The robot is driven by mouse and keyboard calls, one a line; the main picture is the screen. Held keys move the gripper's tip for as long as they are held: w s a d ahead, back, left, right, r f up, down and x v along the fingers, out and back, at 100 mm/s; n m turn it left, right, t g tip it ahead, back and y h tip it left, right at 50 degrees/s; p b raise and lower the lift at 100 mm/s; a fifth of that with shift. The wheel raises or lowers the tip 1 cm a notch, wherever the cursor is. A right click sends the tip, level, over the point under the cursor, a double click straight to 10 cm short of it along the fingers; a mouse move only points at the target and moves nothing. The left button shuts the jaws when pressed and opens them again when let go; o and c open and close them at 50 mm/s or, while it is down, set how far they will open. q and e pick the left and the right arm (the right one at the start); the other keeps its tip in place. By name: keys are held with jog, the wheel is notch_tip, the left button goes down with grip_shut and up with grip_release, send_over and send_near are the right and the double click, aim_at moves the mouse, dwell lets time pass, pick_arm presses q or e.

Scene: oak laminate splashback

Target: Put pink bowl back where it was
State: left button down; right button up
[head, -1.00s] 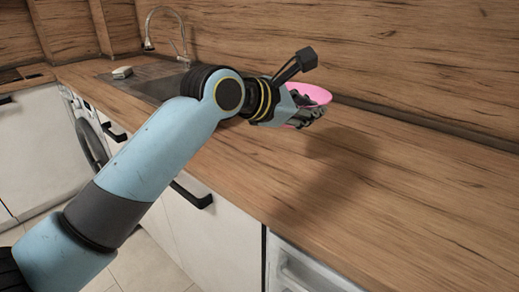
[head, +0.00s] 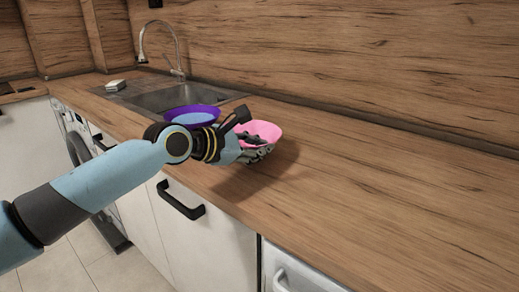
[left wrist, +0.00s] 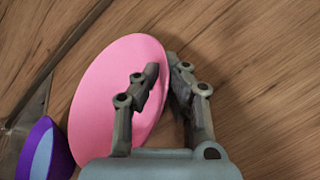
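The pink bowl (head: 262,131) is at my left gripper (head: 262,151), above the wooden counter in the head view. A dark shadow lies on the counter below them. In the left wrist view the pink bowl (left wrist: 100,85) fills the left middle. One finger lies across the bowl's face and the other is just past its right edge, so the left gripper (left wrist: 165,68) is shut on the rim. My right gripper is not in view.
A purple bowl with a light blue inside (head: 193,117) stands left of the pink bowl, near the sink (head: 160,97). A sponge-like item (head: 115,86) lies left of the sink. The counter (head: 390,200) is clear to the right. The splashback (head: 350,70) rises behind.

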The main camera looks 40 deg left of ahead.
pick_arm(q)
jog(key=c, duration=1.5)
grip_release()
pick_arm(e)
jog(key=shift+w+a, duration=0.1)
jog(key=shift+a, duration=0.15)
pick_arm(q)
jog(key=p+v, duration=0.6)
jog(key=v, duration=0.5)
jog(key=shift+r, duration=0.25)
jog(key=shift+s+p, duration=0.4)
jog(key=shift+s, duration=0.1)
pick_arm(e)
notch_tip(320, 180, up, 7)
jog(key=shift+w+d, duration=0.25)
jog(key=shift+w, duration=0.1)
